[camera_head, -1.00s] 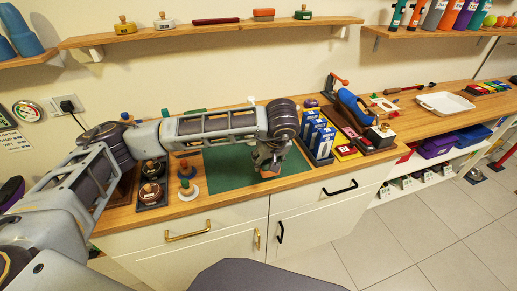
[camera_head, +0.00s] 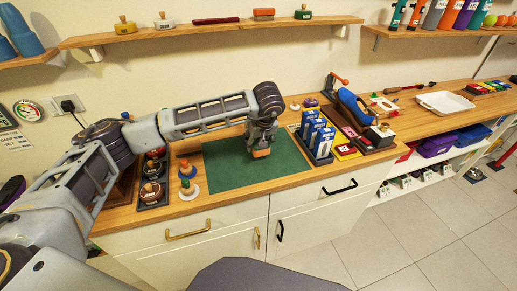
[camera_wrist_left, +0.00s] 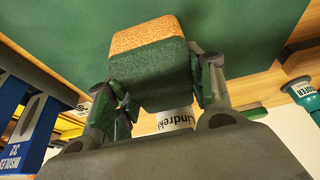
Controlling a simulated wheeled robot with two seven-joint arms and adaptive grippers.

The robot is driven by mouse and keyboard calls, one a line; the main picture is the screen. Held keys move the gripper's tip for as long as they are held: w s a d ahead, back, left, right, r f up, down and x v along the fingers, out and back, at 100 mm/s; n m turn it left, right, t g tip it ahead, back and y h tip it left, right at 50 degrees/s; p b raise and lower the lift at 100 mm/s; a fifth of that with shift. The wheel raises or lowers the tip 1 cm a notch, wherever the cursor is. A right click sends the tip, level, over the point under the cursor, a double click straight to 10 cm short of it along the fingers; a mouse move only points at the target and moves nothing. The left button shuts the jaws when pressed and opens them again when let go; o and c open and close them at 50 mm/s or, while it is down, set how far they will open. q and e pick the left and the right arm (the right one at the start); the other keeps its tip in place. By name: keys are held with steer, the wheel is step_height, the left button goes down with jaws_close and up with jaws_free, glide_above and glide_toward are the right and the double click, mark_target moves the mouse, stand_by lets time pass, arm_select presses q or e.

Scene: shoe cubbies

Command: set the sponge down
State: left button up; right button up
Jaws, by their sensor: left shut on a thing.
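The sponge (camera_wrist_left: 150,62) has an orange face and a green body. It fills the middle of the left wrist view, held between both fingers. In the head view its orange part (camera_head: 261,153) shows just under my left gripper (camera_head: 260,143). My left gripper is shut on it, over the green mat (camera_head: 225,170) on the counter. I cannot tell from the frames whether the sponge touches the mat. In the left wrist view, the left gripper (camera_wrist_left: 155,85) has one finger on each side of the sponge. My right gripper is not in view.
Several blue boxes (camera_head: 318,138) stand right of the mat. A white tray (camera_head: 445,103) lies farther right. The mat around the gripper is clear.

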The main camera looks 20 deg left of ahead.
arm_select(q)
steer(key=shift+f, duration=1.8)
steer(key=shift+f, duration=0.1)
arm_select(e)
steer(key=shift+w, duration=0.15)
arm_select(q)
steer(key=o, duration=0.7)
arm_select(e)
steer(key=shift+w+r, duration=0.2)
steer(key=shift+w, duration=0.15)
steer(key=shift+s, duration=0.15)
